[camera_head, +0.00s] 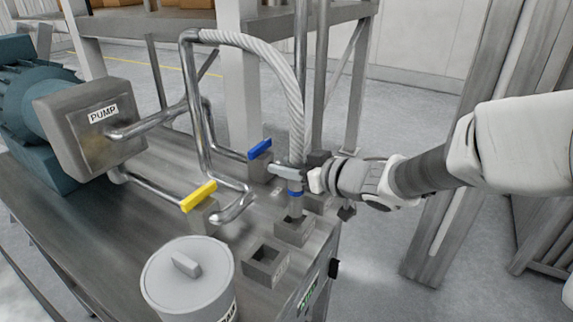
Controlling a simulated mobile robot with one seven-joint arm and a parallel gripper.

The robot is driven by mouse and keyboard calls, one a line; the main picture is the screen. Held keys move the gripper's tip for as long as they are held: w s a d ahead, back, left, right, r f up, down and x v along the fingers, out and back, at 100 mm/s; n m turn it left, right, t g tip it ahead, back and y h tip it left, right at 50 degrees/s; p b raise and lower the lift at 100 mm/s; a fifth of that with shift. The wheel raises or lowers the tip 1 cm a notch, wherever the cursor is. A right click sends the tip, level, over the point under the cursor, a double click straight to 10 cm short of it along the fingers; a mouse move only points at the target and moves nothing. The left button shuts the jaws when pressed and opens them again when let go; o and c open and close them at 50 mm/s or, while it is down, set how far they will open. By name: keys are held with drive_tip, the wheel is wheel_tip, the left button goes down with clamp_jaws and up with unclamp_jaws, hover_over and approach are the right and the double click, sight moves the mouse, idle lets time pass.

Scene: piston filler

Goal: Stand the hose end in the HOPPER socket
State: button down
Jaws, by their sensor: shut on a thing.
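The pale ribbed hose (268,53) arches from a steel pipe at the upper left and hangs down to the hose end (295,203), a grey tube with a blue band. My gripper (293,173) reaches in from the right and is shut on the hose end just above the band. The tube is about upright, its lower tip at a square socket block (294,233); I cannot tell if it is inside or just above. Nearer is an open, empty socket block (266,264). Another block (318,200) is partly behind my gripper. No socket label is readable as HOPPER.
A pump (85,120) stands at the left of the steel bench. Pipework carries a yellow-handled valve (198,196) and a blue-handled valve (260,149) close to the hose. A lidded white pot (187,285) stands at the front. Upright posts rise behind the hose.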

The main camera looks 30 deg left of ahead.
drive_tip(key=shift+f+b, duration=0.8)
drive_tip(key=shift+f, duration=0.35)
drive_tip(key=shift+f, duration=0.15)
drive_tip(key=shift+f, duration=0.25)
drive_tip(key=shift+f+b, duration=0.85)
drive_tip(key=shift+f, duration=0.2)
drive_tip(key=shift+c, duration=1.9)
unclamp_jaws()
